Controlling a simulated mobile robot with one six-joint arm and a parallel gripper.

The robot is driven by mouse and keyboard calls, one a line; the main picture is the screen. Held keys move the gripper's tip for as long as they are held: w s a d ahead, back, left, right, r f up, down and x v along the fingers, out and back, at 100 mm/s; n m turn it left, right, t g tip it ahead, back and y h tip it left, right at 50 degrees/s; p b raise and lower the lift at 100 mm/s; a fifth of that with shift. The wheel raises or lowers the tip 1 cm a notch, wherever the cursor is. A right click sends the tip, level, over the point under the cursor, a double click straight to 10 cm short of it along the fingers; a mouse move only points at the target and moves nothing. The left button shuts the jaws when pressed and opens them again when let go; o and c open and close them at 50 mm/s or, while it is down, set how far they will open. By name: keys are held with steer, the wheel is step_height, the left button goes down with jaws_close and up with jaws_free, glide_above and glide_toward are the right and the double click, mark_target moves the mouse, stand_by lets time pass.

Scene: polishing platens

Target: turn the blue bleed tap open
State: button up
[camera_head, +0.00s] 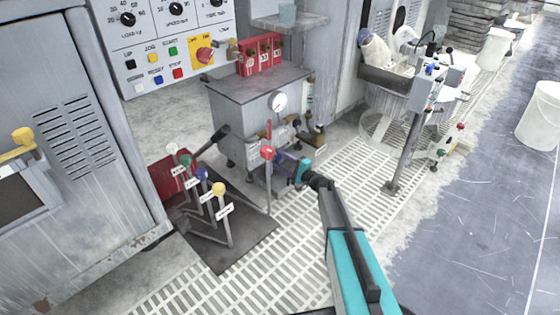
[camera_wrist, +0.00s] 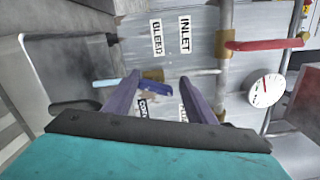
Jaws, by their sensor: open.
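The blue bleed tap (camera_wrist: 156,92) shows in the wrist view as a small blue handle by a brass fitting, below the white BLEED label (camera_wrist: 157,38). My gripper (camera_wrist: 160,80) is open, with one finger to each side of the blue handle in the picture. I cannot tell whether either finger touches it. In the head view my gripper (camera_head: 284,160) is at the pipework in front of the grey cabinet (camera_head: 235,112). The tap cannot be made out there behind the fingers.
A red handle (camera_wrist: 265,44) and a round gauge (camera_wrist: 265,91) sit to the right in the wrist view, with the INLET label (camera_wrist: 185,33) nearby. In the head view, a red-knobbed lever (camera_head: 268,153) and a yellow-knobbed lever (camera_head: 218,189) stand left of my gripper.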

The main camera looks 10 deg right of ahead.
steer(key=v, duration=1.6)
steer(key=shift+a, duration=0.2)
stand_by(1.8)
steer(key=shift+s, duration=0.2)
steer(key=p+v, duration=0.5)
steer(key=v, duration=0.8)
steer(key=shift+s+d+p, duration=0.2)
steer(key=shift+s+p, duration=0.05)
steer(key=shift+p, duration=0.15)
